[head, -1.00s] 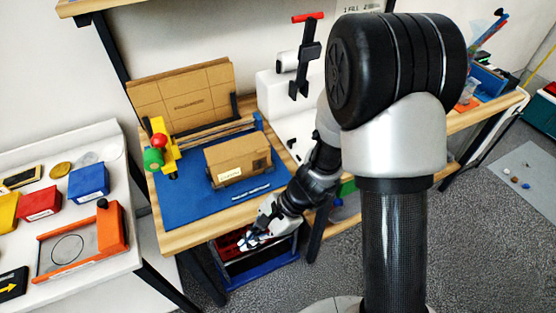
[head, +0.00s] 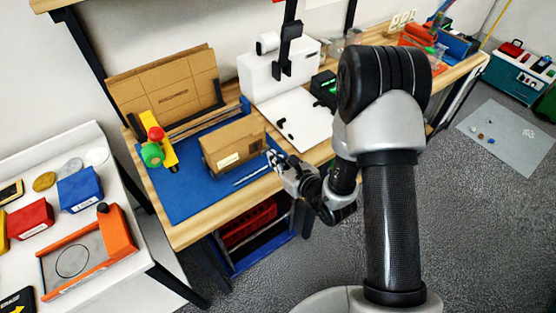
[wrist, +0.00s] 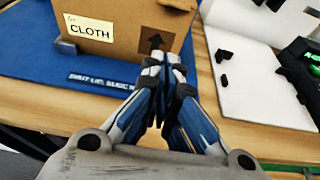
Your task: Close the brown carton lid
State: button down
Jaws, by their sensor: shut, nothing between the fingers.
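The brown carton (head: 232,146) sits on the blue mat (head: 190,196) on the wooden bench. In the wrist view the carton (wrist: 115,38) carries a label reading "CLOTH" and a dark arrow mark. Its lid cannot be made out clearly in either view. My gripper (head: 274,156) is at the carton's right side near the bench front. In the wrist view the fingertips of my gripper (wrist: 166,58) are together and empty, in front of the carton's right corner. I cannot tell whether they touch it.
A flat cardboard panel (head: 165,88) stands behind the mat. A yellow tool with red and green knobs (head: 168,152) stands left of the carton. A white board (head: 298,120) lies to the right, before a white box (head: 262,78). A red crate (head: 248,222) is below the bench.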

aim_at(257, 139)
jog(key=b+x, duration=0.1)
jog(key=x, duration=0.5)
jog(key=shift+a+f, duration=0.1)
jog(key=shift+f, duration=0.05)
jog(key=r, duration=0.3)
jog(key=shift+w+a, duration=0.15)
jog(key=shift+w, duration=0.1)
jog(key=shift+r, duration=0.45)
